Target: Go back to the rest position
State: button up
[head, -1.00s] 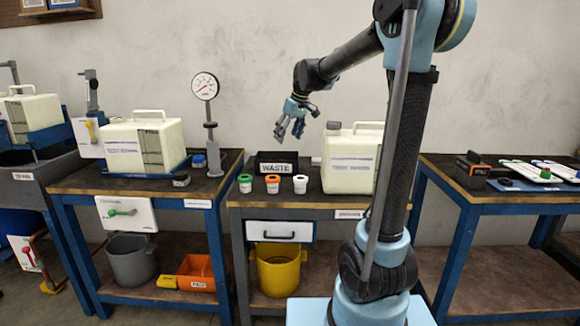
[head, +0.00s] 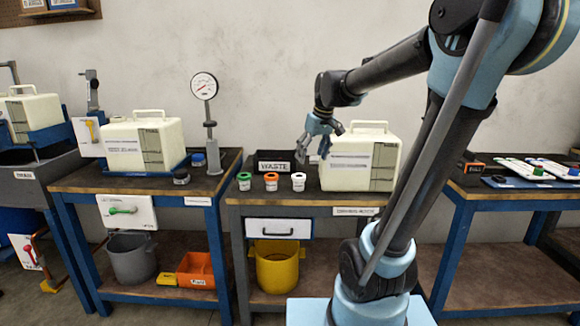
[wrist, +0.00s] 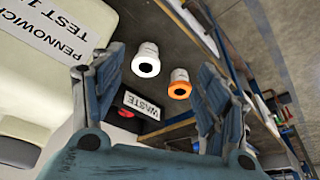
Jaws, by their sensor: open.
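My gripper (head: 313,150) is open and empty in the head view. Beyond the fingers I see a white-capped jar (wrist: 146,62), an orange-capped jar (wrist: 180,84) and the WASTE bin (wrist: 128,108). My arm reaches across the right side of the head view and covers part of the bench behind.
Green-capped (head: 244,181), orange-capped and white-capped jars stand in a row on the middle bench. A gauge on a stand (head: 205,88) and another cream tank (head: 112,138) are on the left bench. The right bench holds flat trays (head: 520,183). Open air lies above the benches.

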jog(key=s+d+f+m+h, duration=0.1)
jog(key=s+d+f+m, duration=0.2)
jog(key=s+f, duration=0.6)
jog(key=s+d+f+m+h, duration=0.1)
jog(key=s+d+f+m, duration=0.1)
jog(key=s+d+f, duration=0.6)
jog(key=s, duration=0.7)
jog(key=shift+s+f+m+g, duration=0.2)
jog(key=shift+f+m+g, duration=0.15)
jog(key=shift+m+g, duration=0.05)
jog(key=shift+w+d, duration=0.1)
jog(key=shift+w+f, duration=0.2)
jog(key=shift+w, duration=0.15)
dwell(1.1)
